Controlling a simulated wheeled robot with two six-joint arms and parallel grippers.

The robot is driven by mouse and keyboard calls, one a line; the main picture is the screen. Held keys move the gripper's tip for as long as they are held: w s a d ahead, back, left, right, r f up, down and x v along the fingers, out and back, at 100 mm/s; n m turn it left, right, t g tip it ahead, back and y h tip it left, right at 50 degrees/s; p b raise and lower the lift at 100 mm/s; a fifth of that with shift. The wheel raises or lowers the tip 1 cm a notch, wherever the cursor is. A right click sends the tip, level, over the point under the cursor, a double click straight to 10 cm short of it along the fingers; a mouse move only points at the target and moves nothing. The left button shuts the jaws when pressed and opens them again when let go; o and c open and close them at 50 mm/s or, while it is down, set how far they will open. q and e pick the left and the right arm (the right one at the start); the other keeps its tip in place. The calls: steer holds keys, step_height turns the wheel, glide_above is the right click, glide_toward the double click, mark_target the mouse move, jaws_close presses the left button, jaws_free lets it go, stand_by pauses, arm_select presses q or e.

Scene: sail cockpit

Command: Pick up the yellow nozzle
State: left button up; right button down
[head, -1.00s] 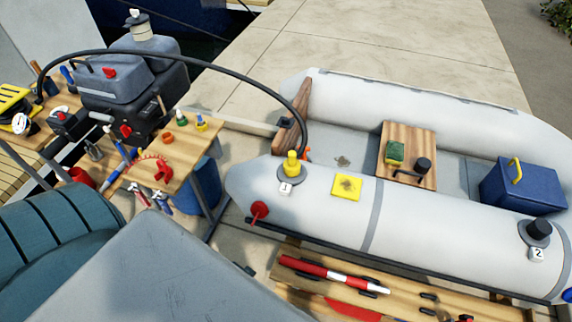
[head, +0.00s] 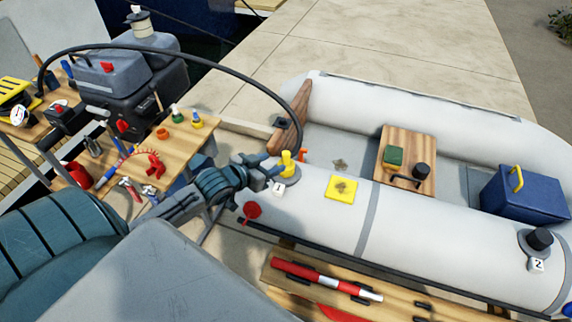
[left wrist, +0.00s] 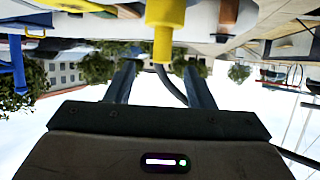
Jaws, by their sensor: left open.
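The yellow nozzle (head: 287,159) stands upright at the grey valve marked 1 on the near tube of the white inflatable boat (head: 325,215). The black hose (head: 225,62) arcs from the grey pump down to the area of the nozzle. My left gripper (head: 275,171) is open, just left of the nozzle and close to it. In the left wrist view, which looks upside down, the nozzle (left wrist: 164,25) hangs in at the top centre, in line with the gap between the two open fingers (left wrist: 160,85). Whether a finger touches it, I cannot tell. My right gripper is not in view.
A yellow patch (head: 341,188) lies on the tube right of the nozzle. A red knob (head: 250,211) is below the gripper. The wooden bench (head: 195,140) with small tools and bottles is at left. The tube further right is mostly clear.

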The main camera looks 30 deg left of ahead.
mark_target(283, 157)
arm_select(q)
steer(key=x, duration=0.4)
steer(key=shift+w+d+f, duration=0.1)
steer(key=shift+w+f, duration=0.1)
steer(key=shift+w, duration=0.15)
steer(key=x, duration=0.4)
steer(key=shift+w+f, duration=0.1)
steer(key=shift+w, duration=0.15)
steer(key=shift+w+f, duration=0.15)
steer(key=shift+w, duration=0.1)
steer(key=shift+c, duration=0.4)
steer(key=c, duration=0.8)
jaws_close()
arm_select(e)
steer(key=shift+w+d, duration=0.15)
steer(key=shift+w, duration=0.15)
